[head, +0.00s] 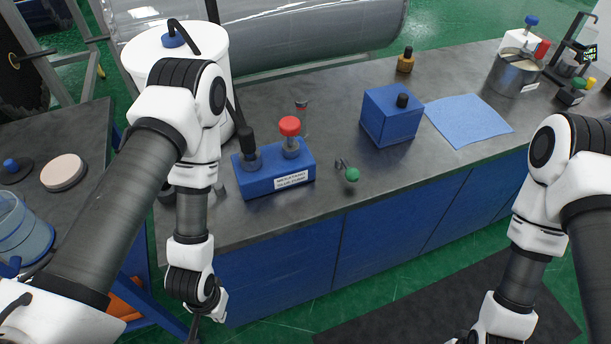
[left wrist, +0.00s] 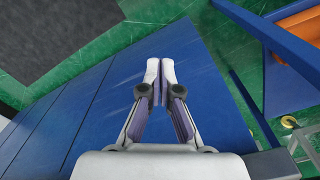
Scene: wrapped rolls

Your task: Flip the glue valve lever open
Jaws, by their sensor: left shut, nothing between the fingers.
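A small metal fitting (head: 342,163) with a green ball knob (head: 351,174) sits at the front edge of the grey bench; it looks like a lever, but it is too small to tell its position. My left gripper (left wrist: 160,65) is shut and empty in the left wrist view, in front of the blue cabinet face. In the head view my left gripper (head: 195,325) hangs low at the bottom left, below the bench top and well away from the green knob. My right gripper is mostly cut off by the bottom edge, so its fingers cannot be made out.
A blue box (head: 391,115) and a blue cloth (head: 468,120) lie to the right. A white drum (head: 147,50) stands at the back left. The bench around the knob is clear.

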